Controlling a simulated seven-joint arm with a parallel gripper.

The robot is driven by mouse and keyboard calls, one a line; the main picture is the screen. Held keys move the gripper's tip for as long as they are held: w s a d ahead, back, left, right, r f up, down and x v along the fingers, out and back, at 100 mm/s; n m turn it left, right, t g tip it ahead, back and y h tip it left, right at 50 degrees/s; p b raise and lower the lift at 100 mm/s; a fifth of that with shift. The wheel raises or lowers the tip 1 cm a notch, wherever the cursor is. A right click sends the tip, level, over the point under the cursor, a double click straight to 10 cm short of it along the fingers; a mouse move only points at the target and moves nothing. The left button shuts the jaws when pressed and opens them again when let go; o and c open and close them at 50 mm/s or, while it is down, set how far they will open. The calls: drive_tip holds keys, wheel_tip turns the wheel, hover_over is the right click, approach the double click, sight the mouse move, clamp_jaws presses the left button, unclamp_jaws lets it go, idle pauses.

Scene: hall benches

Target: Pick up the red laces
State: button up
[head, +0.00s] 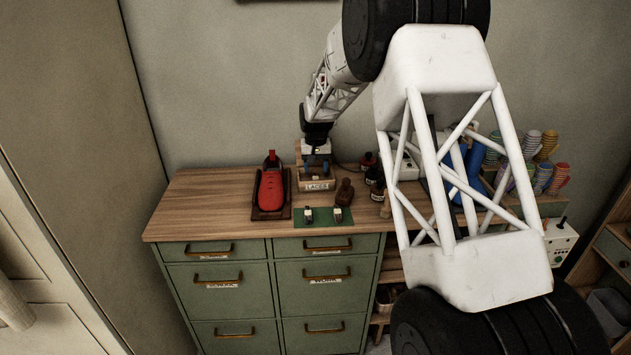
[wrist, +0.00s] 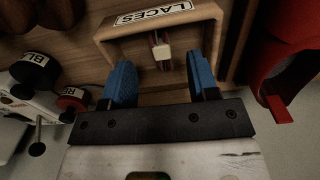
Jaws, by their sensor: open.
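A wooden box labelled LACES (head: 317,185) stands on the bench top, and it also shows in the wrist view (wrist: 118,48). Inside it is one small lace bundle (wrist: 162,52) with a pale band; reddish-brown shows around the band, though the colour is dim. My gripper (head: 318,168) is over the box. In the wrist view its two blue fingers (wrist: 162,78) are apart, with the bundle beyond the gap between them and nothing held. In the head view the bundle cannot be made out behind the box front.
A green mat (head: 323,222) with two small banded items lies in front. A brown object (head: 344,192) and dark bottles (head: 374,174) stand close on the right. The bench's left end is clear.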

sight(316, 179)
drive_tip(key=shift+f, duration=2.55)
drive_tip(key=shift+c, duration=0.4)
drive_tip(key=c, duration=0.9)
drive_tip(key=shift+r, duration=5.05)
